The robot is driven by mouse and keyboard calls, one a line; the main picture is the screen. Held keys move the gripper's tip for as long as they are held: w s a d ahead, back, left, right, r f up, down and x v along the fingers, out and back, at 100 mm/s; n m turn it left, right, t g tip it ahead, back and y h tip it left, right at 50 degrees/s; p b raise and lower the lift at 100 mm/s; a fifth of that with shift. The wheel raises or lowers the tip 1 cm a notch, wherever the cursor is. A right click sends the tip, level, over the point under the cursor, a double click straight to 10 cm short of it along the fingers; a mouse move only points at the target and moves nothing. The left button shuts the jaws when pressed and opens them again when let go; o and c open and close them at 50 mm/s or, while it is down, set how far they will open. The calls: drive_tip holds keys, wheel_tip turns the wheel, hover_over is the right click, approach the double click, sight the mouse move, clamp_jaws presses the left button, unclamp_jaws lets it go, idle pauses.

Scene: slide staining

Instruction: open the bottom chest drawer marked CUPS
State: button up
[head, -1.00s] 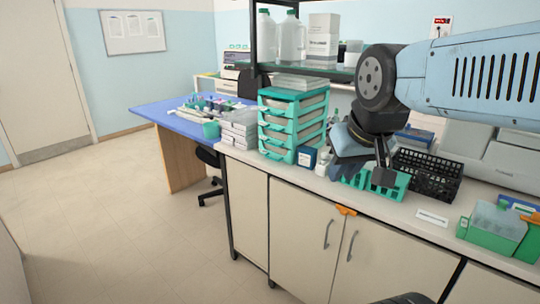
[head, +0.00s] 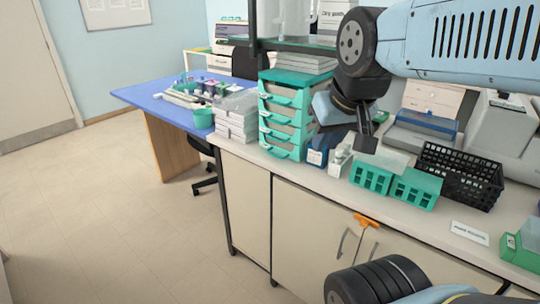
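The teal drawer chest (head: 288,114) stands on the bench at centre, with several stacked drawers with grey fronts and teal rims. Its bottom drawer (head: 281,151) looks shut, and its label is too small to read. My gripper (head: 367,142) points down to the right of the chest, apart from it, over the bench near the green racks. Its fingers are dark and seen edge-on, so I cannot tell whether they are open or shut. Nothing clearly shows between them. My arm hides part of the area behind the chest's right side.
A dark blue box (head: 318,151) and a small white item (head: 340,160) stand right of the chest. Green racks (head: 372,178) and a black basket (head: 460,178) are farther right. White boxes (head: 237,118) stand left of the chest. An orange item (head: 366,222) hangs by the cabinet handles.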

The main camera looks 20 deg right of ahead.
drive_tip(key=n+g+h, duration=0.1)
drive_tip(key=n+h, duration=0.3)
drive_tip(key=h, duration=0.8)
approach(275, 165)
drive_tip(key=s+d+r, duration=0.5)
drive_tip(key=s+r, duration=0.3)
drive_tip(key=s, duration=0.2)
drive_tip(key=w+a+f+n+t, duration=0.3)
drive_tip(key=w+a+f+t, duration=0.2)
drive_tip(key=w+a+f, duration=0.15)
drive_tip(key=shift+h, duration=0.3)
drive_tip(key=x, duration=1.2)
drive_tip(key=shift+d+f, duration=0.4)
drive_tip(key=shift+f, duration=0.05)
clamp_jaws()
drive_tip(key=shift+s, duration=0.1)
